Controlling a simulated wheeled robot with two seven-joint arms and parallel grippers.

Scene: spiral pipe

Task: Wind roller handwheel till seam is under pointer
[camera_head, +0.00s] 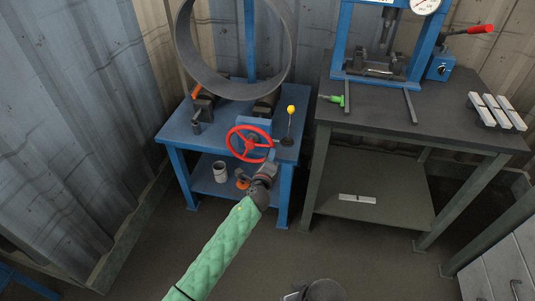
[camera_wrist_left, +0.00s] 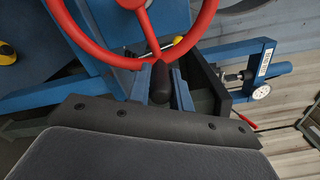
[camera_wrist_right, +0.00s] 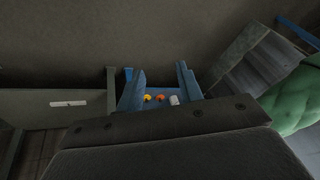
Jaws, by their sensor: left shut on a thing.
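A large grey pipe ring (camera_head: 284,50) stands on black rollers (camera_head: 267,104) on a blue bench; I cannot make out its seam. The red handwheel (camera_head: 249,143) is on the bench's front and also shows close up in the left wrist view (camera_wrist_left: 196,38). My left gripper (camera_head: 269,160) is at the wheel's lower right, its fingers shut on the wheel's black handle (camera_wrist_left: 161,84). A thin upright rod with a yellow ball (camera_head: 291,109) stands on the bench right of the wheel; I cannot tell whether it is the pointer. My right gripper (camera_wrist_right: 160,82) is open and empty.
A white cup (camera_head: 220,172) and an orange item (camera_head: 242,184) are on the bench's lower shelf (camera_head: 204,182). A dark table (camera_head: 440,112) with a blue press (camera_head: 342,45) stands at right. The floor in front is clear.

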